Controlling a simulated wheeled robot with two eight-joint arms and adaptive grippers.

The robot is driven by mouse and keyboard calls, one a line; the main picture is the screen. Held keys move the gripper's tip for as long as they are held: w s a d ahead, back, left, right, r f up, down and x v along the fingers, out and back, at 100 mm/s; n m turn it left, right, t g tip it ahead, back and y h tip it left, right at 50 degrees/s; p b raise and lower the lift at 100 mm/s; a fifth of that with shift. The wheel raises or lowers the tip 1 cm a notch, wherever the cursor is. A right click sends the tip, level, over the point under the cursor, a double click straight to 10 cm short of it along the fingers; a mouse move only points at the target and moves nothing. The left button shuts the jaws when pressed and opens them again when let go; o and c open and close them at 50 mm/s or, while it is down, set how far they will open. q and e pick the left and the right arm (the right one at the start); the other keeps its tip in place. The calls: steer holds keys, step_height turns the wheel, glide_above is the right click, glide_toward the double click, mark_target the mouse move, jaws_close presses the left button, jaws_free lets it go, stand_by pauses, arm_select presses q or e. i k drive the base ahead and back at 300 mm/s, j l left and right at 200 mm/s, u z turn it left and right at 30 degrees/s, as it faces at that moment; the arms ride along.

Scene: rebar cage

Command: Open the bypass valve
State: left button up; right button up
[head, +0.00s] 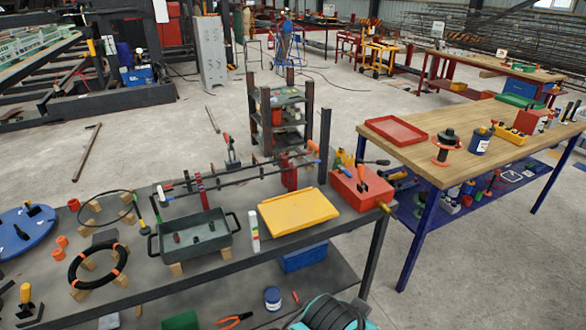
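I cannot make out a bypass valve for certain in the head view. A black ring with orange bands (98,265) lies on wooden blocks on the near dark bench, and a thin dark ring (108,207) lies behind it. A blue disc (22,232) with dark pieces on it is at the far left. Dark bars (240,177) with red, orange and blue ends run along the bench's back edge. Neither of my grippers is in view.
The near bench (130,296) also holds a dark tray (194,250), a yellow tray (298,212) and a red box (362,190). A wooden-topped table (480,120) with a red tray (397,129) stands at the right. Concrete floor (480,270) is clear at the lower right.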

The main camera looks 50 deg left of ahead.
mark_target(347, 173)
steer(key=i+j+u, duration=0.15)
steer(key=u, duration=0.25)
steer(key=i+u, duration=0.3)
steer(key=u, duration=0.15)
steer(key=i+u, duration=0.4)
steer(key=i+l+u, duration=0.1)
steer(key=i, duration=0.2)
steer(key=i+l, duration=0.1)
steer(key=i, duration=0.2)
steer(key=j+u, duration=0.35)
steer(key=k+l, duration=0.05)
